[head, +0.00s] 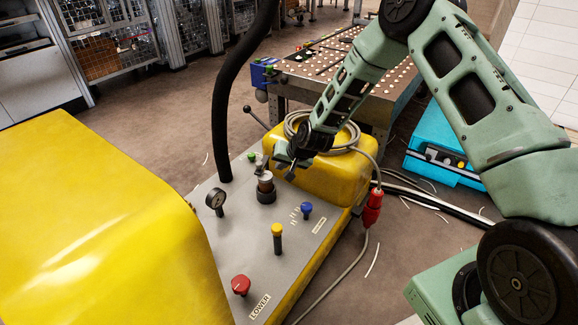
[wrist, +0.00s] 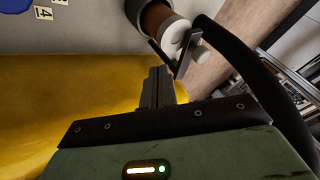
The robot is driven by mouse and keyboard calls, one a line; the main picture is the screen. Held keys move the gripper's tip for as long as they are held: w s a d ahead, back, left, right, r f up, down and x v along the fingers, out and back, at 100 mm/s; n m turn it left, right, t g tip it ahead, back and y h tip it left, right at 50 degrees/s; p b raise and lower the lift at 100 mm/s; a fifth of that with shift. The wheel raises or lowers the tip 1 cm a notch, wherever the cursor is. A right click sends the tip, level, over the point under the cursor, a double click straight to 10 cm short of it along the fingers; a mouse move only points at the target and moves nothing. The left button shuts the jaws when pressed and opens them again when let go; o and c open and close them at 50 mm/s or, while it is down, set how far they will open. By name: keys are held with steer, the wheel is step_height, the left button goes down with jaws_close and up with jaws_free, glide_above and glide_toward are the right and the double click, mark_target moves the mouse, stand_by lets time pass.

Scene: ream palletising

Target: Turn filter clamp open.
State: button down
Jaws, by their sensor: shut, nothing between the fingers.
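A short upright post with a black base, a brown body and a pale cap (head: 265,185) stands on the grey panel (head: 215,250); it may be the filter clamp, but I cannot tell for sure. In the wrist view the pale cap (wrist: 172,32) is near the top, with a thin dark bracket (wrist: 185,54) beside it. My gripper (head: 285,163) is just behind and right of the post in the head view, above the panel. In the wrist view its fingers (wrist: 158,82) are shut together and empty, a little apart from the cap.
The panel carries a gauge (head: 215,199), a red knob (head: 241,284), a yellow-topped lever (head: 277,232) and a blue knob (head: 306,209). A thick black hose (head: 225,120) rises behind. A yellow housing with a coiled cable (head: 345,175) sits close under my gripper.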

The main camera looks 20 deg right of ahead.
mark_target(264, 167)
steer(key=a, duration=0.1)
steer(key=w+a+b, duration=0.1)
steer(key=a, duration=0.1)
steer(key=shift+w+r, duration=0.1)
steer(key=shift+w, duration=0.15)
steer(key=shift+w+a+r, duration=0.1)
steer(key=shift+a, duration=0.05)
steer(key=shift+a+r, duration=0.1)
steer(key=shift+a, duration=0.05)
